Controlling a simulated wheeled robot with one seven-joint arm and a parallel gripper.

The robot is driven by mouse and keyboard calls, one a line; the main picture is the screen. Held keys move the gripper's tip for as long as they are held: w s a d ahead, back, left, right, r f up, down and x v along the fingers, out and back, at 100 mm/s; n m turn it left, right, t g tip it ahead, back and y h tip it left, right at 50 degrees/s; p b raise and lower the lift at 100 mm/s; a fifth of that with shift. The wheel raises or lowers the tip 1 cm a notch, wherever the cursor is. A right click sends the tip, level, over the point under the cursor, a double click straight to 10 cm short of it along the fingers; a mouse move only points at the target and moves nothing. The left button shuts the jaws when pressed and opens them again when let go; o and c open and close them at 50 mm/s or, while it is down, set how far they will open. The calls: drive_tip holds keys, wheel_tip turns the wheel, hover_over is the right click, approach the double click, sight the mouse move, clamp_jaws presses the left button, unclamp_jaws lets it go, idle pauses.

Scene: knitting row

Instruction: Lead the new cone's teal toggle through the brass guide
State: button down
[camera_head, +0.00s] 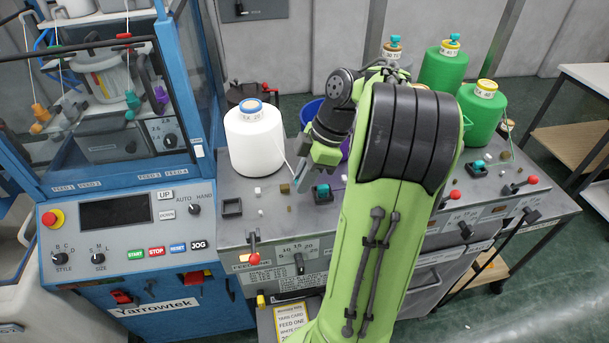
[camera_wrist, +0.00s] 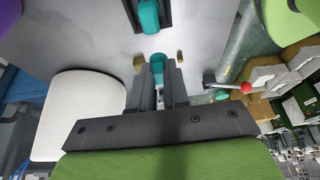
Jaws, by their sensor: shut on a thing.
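The white cone (camera_head: 255,140) with a blue-rimmed top stands on the grey bench; its side shows at left in the wrist view (camera_wrist: 78,112). A thin thread runs from it toward my gripper (camera_head: 300,178). My gripper is shut on a teal toggle (camera_wrist: 157,66), seen between the fingers in the wrist view. A small brass-coloured block (camera_head: 285,188) and a smaller brass piece (camera_head: 289,209) stand close by on the bench. In the wrist view they flank the toggle, one left (camera_wrist: 140,64) and one right (camera_wrist: 180,56). I cannot tell whether the toggle touches them.
A black holder with a teal piece (camera_head: 323,192) stands just right of my gripper. An empty black square holder (camera_head: 232,208) is at left. A red-knobbed lever (camera_head: 254,258) is at the front edge. Green cones (camera_head: 443,68) stand beyond my arm; the blue machine (camera_head: 120,215) is left.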

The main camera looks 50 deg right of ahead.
drive_tip(key=shift+f+b, duration=1.1)
drive_tip(key=shift+f, duration=0.3)
drive_tip(key=shift+w+a+r, duration=0.2)
drive_tip(key=shift+w+a, duration=0.1)
drive_tip(key=shift+a, duration=0.1)
drive_tip(key=shift+w+a, duration=0.7)
drive_tip(key=shift+a, duration=0.3)
drive_tip(key=shift+w+a, duration=0.65)
drive_tip(key=shift+a, duration=0.35)
